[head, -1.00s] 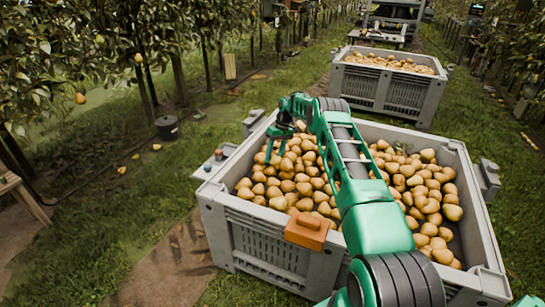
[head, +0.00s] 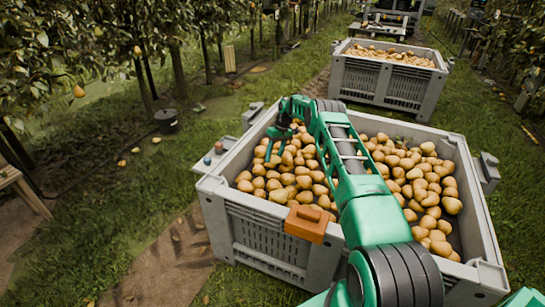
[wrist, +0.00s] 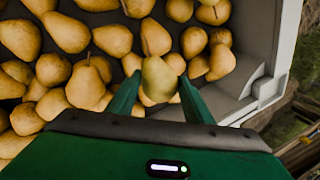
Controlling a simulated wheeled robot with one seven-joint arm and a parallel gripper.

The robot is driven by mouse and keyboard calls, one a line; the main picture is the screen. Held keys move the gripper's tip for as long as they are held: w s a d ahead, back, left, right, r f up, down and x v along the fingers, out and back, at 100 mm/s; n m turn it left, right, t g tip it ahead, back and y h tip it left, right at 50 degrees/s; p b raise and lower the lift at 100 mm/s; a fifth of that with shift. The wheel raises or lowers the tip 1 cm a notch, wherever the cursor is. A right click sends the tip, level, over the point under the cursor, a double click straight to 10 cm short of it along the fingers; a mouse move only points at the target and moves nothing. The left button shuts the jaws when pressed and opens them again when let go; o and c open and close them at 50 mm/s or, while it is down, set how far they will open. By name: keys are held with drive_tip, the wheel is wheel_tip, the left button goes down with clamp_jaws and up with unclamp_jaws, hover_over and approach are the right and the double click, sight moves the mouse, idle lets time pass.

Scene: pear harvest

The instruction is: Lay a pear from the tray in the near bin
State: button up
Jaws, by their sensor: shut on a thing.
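The near bin (head: 262,213) is a large grey crate holding many yellow-brown pears. My gripper (head: 275,155) is low over the pears at the bin's far left part. In the wrist view my gripper (wrist: 159,92) is shut on a pear (wrist: 158,76), which is paler and greener than the others. The held pear sits between the two green fingers, close above or touching the pears in the bin; I cannot tell which. In the head view the held pear cannot be made out clearly. I cannot identify the tray with certainty.
An orange block (head: 306,223) sits on the near bin's front rim. A grey ledge with small coloured items (head: 212,157) is at its left side. The bin wall (wrist: 268,55) is right of my gripper in the wrist view. A second pear bin (head: 385,84) stands farther back.

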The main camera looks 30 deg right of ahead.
drive_tip(key=shift+f, duration=1.3)
drive_tip(key=shift+w+f, duration=0.15)
drive_tip(key=shift+f, duration=2.35)
idle(1.3)
drive_tip(key=o, duration=1.2)
drive_tip(key=shift+d, duration=0.1)
drive_tip(key=v, duration=1.1)
drive_tip(key=shift+w, duration=0.35)
